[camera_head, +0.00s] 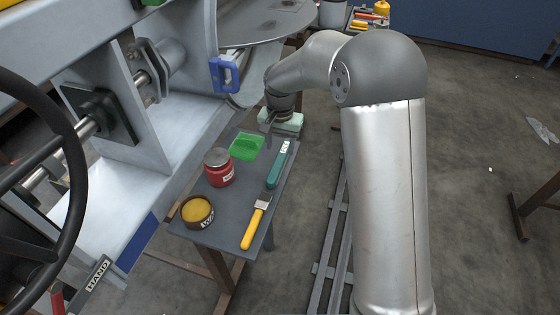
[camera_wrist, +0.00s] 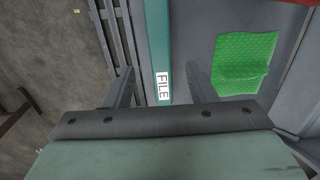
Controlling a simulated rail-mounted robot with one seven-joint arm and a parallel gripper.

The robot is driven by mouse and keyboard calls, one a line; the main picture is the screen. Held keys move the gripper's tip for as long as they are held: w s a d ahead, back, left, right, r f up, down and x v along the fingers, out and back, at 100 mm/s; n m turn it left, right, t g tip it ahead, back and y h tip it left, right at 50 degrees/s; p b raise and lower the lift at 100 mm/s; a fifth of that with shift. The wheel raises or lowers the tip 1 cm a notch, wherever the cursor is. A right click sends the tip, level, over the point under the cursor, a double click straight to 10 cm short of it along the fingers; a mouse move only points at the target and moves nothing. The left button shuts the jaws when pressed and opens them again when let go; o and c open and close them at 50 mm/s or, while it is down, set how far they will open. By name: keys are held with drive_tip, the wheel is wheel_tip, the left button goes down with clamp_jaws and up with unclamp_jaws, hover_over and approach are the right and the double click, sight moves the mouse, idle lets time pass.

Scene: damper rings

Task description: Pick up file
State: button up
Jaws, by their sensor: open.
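The file (camera_head: 278,166) is a long teal bar lying on the small grey table, with a white label at its far end. In the wrist view the file (camera_wrist: 158,40) runs up from between the fingers, and its label reads FILE. My gripper (camera_wrist: 160,85) is open and empty, with one finger on each side of the labelled end in that view. In the head view my gripper (camera_head: 269,124) is at the table's far end, just beyond the file. The gap between fingertips and file is hard to judge.
On the grey table (camera_head: 232,222) are a green cloth (camera_head: 246,146), a red jar (camera_head: 219,168), a round tin with yellow content (camera_head: 197,211) and a yellow-handled brush (camera_head: 254,226). A large metal machine with a blue clamp (camera_head: 224,74) stands at left. Rails run along the floor at right.

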sight(280, 158)
drive_tip(key=shift+s+f+p, duration=0.15)
drive_tip(key=shift+f+p, duration=0.3)
drive_tip(key=shift+f, duration=2.2)
clamp_jaws()
